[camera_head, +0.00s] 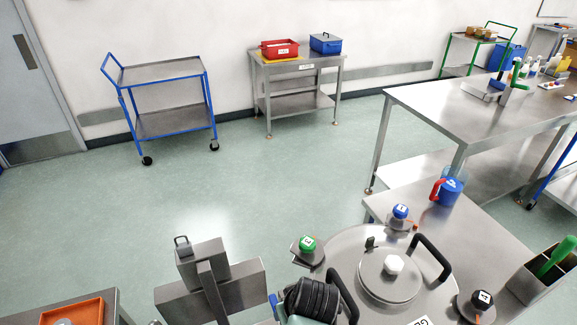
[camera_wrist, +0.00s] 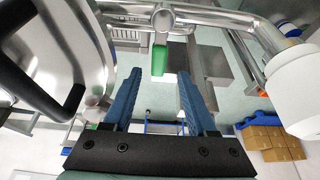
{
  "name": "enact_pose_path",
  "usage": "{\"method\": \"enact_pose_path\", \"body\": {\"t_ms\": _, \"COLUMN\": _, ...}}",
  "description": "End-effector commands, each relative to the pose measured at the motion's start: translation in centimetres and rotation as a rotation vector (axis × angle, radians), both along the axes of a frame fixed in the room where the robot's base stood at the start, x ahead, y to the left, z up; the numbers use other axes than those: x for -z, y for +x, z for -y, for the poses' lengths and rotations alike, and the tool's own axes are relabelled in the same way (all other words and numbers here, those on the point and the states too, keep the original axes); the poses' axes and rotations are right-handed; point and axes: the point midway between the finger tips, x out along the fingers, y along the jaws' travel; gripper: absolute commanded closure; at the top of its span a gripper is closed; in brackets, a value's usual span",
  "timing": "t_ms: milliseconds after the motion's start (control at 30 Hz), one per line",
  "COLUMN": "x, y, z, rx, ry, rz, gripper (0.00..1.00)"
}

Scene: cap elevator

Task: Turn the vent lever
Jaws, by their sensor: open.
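My gripper (camera_wrist: 159,80) is open in the wrist view, its two blue fingers apart with nothing held between them. A flat green piece (camera_wrist: 160,58) shows just beyond and between the fingertips, below a shiny metal pipe joint (camera_wrist: 164,18). It may be the vent lever's handle, but I cannot tell for sure. In the head view, the steel vessel (camera_head: 340,246) stands at the bottom right with a round lid (camera_head: 385,280). My wrist and a blue finger show beside its left edge; the lever is not clearly visible there.
Knobs around the vessel are green (camera_head: 307,244), blue (camera_head: 400,211) and black (camera_head: 480,298). A blue jug (camera_head: 452,188) stands behind it. Black lid handles (camera_head: 433,258) rise close to my arm. A steel block-shaped fixture (camera_head: 240,290) stands left. Open floor lies beyond.

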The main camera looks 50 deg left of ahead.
Motion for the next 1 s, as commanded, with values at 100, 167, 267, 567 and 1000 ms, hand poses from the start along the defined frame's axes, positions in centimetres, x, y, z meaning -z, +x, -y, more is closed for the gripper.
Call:
{"method": "enact_pose_path", "body": {"t_ms": 100, "x": 1.6, "y": 0.2, "z": -0.7, "rx": -0.001, "ry": -0.002, "rz": -0.001, "gripper": 0.43}}
{"method": "enact_pose_path", "body": {"t_ms": 167, "x": 2.3, "y": 0.4, "z": -1.0, "rx": -0.002, "ry": 0.0, "rz": 0.001, "gripper": 0.43}}
{"method": "enact_pose_path", "body": {"t_ms": 267, "x": 3.1, "y": 0.6, "z": -1.3, "rx": -0.001, "ry": 0.0, "rz": 0.001, "gripper": 0.43}}
{"method": "enact_pose_path", "body": {"t_ms": 567, "x": 3.8, "y": 0.7, "z": -1.5, "rx": 0.001, "ry": 0.001, "rz": 0.002, "gripper": 0.43}}
{"method": "enact_pose_path", "body": {"t_ms": 1000, "x": 3.8, "y": 0.7, "z": -1.5, "rx": 0.002, "ry": 0.001, "rz": 0.002, "gripper": 0.96}}
